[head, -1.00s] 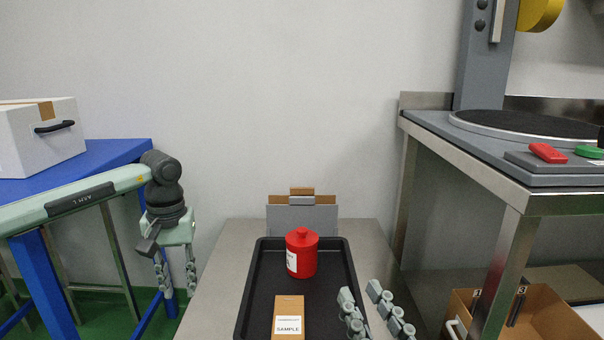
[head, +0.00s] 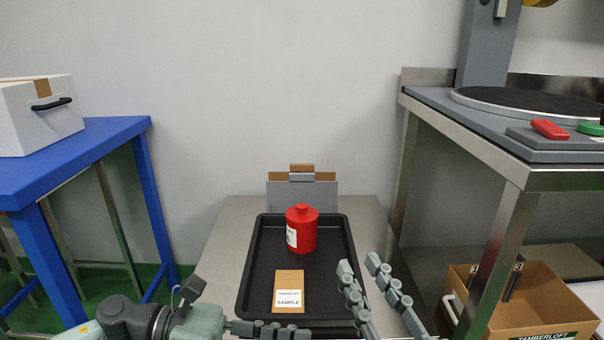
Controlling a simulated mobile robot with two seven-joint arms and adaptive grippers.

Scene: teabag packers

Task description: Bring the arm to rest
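My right gripper (head: 359,265) comes up from the bottom edge, its two fingers apart with nothing between them, over the right side of the black tray (head: 346,232). My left gripper (head: 309,333) lies low along the bottom edge, pointing right across the tray's near end. Its fingers overlap in this view and are partly cut off, so its opening is unclear. A red lidded canister (head: 303,230) stands upright in the tray. A brown packet labelled SAMPLE (head: 289,283) lies in front of it. Neither gripper is seen holding them.
The tray lies on a steel table (head: 220,235), with a grey clipboard-like holder (head: 302,196) behind it. A blue table (head: 90,150) with a white case (head: 35,120) stands left. A steel bench (head: 450,135) stands right, above a cardboard box (head: 540,300).

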